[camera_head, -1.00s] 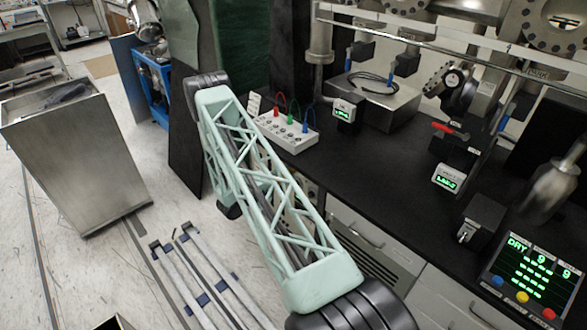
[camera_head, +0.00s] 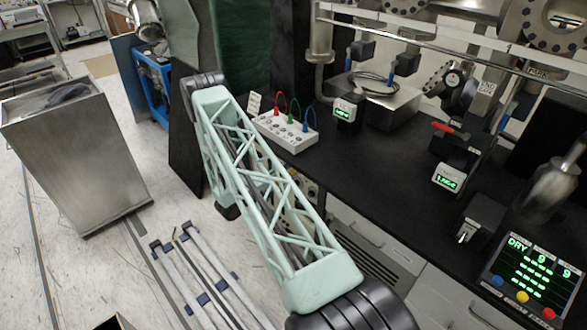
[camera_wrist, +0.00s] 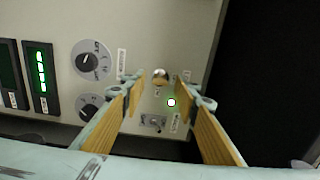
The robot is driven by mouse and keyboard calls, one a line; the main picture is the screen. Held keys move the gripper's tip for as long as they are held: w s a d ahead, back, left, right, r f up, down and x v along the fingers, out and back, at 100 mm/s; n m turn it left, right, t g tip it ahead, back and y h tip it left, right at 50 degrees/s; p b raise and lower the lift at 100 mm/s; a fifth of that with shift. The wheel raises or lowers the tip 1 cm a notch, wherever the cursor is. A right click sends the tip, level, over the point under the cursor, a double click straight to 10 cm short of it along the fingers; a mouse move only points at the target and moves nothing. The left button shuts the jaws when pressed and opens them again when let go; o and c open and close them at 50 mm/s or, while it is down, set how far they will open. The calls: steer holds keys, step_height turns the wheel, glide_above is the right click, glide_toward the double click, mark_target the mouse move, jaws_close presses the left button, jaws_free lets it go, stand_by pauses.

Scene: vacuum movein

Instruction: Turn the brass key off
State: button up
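In the wrist view a small brass-coloured key or knob (camera_wrist: 160,75) sits on a pale panel (camera_wrist: 196,22). My gripper (camera_wrist: 160,78) has its two tan-padded fingers apart, one on each side of the key. A gap shows between the key and each finger, so it is not gripped. The key's exact angle is too small to tell. In the head view my own arm hides the gripper and the key.
Two black dials, the upper one (camera_wrist: 91,61) clearer, and a green bar display (camera_wrist: 41,72) are left of the fingers. In the head view, a white box with coloured cables (camera_head: 288,131) stands on the black bench (camera_head: 385,160). A metal bin (camera_head: 78,160) is at left.

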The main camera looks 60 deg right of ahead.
steer(key=v, duration=1.1)
stand_by(0.8)
steer(key=s+a+r+m+g+y+p, duration=0.1)
steer(key=s+a+r+m+y, duration=0.35)
steer(key=r, duration=0.85)
steer(key=s+a+r+m+g+y+p, duration=0.1)
steer(key=a+r+m+p, duration=0.1)
steer(key=a+r+m, duration=0.8)
steer(key=s+a+r+m+g+y+p, duration=0.1)
steer(key=s+a+r+m+y, duration=0.15)
steer(key=r, duration=1.45)
steer(key=s+a+r+m+t+y+p, duration=0.2)
steer(key=s+a+r+m, duration=0.3)
steer(key=a, duration=0.6)
steer(key=s+a+r+m+t+y+p, duration=0.2)
steer(key=s+a+r+m+t+y, duration=0.2)
steer(key=s+a+r, duration=0.6)
steer(key=s+a+r+m+t+y+p, duration=0.3)
steer(key=s+a+r+m, duration=0.4)
steer(key=a, duration=0.7)
step_height(320, 180, up, 2)
steer(key=shift+s+r+m+t+y, duration=0.2)
steer(key=shift+s+m+t+y, duration=0.1)
steer(key=shift+s+t, duration=0.5)
